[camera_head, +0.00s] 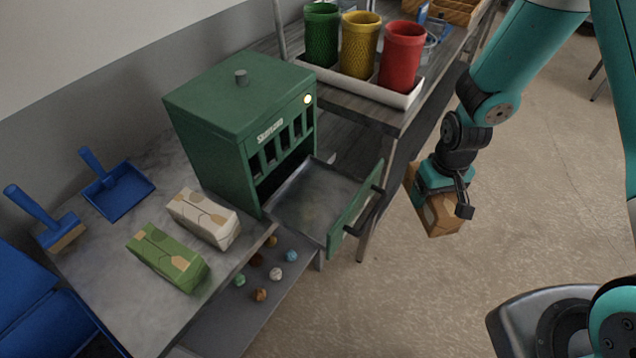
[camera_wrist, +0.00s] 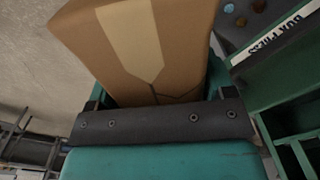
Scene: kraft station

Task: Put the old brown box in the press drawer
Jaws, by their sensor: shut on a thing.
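The brown box (camera_head: 438,216) is held in my gripper (camera_head: 445,190), over the floor to the right of the press drawer. It fills the middle of the wrist view (camera_wrist: 150,50), between the two fingers of my gripper (camera_wrist: 160,110). The press (camera_head: 245,130) is a green cabinet with slots on its front, standing on a counter. Its drawer (camera_head: 310,195) is pulled out, with a grey inside that looks empty and a green front with a dark handle. The box is apart from the drawer.
A white carton (camera_head: 203,217) and a green carton (camera_head: 167,258) lie on the counter (camera_head: 110,290). A blue dustpan (camera_head: 118,192) and a brush (camera_head: 45,220) lie at left. Green, yellow and red bins (camera_head: 402,57) stand in a white tray behind. Several small balls (camera_head: 276,273) sit on a lower shelf.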

